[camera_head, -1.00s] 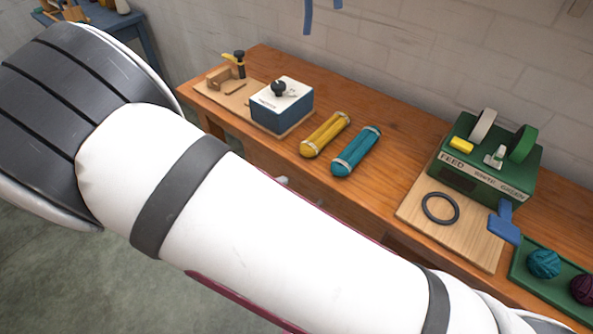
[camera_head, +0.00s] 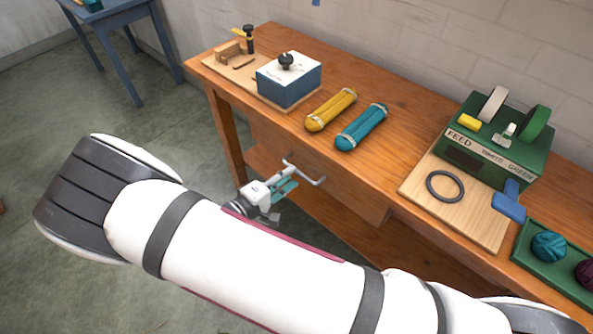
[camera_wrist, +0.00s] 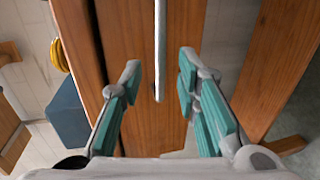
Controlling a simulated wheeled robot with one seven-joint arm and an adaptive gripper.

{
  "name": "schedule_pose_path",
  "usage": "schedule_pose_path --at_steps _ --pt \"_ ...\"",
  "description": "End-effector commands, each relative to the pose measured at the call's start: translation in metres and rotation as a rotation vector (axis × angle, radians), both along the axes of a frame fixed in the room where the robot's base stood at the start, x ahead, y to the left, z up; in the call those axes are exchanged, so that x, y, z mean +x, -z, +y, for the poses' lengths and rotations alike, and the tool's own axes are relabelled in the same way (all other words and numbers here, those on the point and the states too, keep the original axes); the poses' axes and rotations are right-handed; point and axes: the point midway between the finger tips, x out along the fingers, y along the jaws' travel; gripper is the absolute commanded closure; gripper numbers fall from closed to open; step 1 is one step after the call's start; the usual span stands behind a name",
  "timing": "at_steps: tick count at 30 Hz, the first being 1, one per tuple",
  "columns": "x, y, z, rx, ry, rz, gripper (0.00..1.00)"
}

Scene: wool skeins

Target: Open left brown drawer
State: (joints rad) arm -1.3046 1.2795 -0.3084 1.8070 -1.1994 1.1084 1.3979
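The left brown drawer (camera_head: 345,193) is under the front edge of the wooden table and looks shut. Its pale bar handle (camera_head: 311,177) stands out from the front. My gripper (camera_head: 286,181), with teal finger pads, is close in front of this handle. In the wrist view, the handle (camera_wrist: 160,45) runs down the middle of the brown front. There my gripper (camera_wrist: 160,75) is open, one finger on each side of the handle's line. Clear gaps show on both sides, and I cannot tell how deep the bar sits between the fingers.
The wooden table (camera_head: 395,130) carries a blue box (camera_head: 288,85), a yellow skein (camera_head: 331,110), a teal skein (camera_head: 361,128) and a green feed machine (camera_head: 500,135). A lower shelf (camera_head: 330,222) runs beneath the drawer. A blue side table (camera_head: 118,18) stands at the back left. Floor at left is free.

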Motion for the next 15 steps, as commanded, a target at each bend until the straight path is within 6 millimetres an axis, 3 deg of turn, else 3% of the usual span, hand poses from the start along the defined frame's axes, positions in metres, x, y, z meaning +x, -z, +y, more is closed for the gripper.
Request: schedule_pose_path --at_steps 6,15 --pt "0.023 0.007 -0.019 0.000 0.002 0.000 0.70" --pt "0.032 0.009 -0.025 0.001 0.000 0.001 0.70"
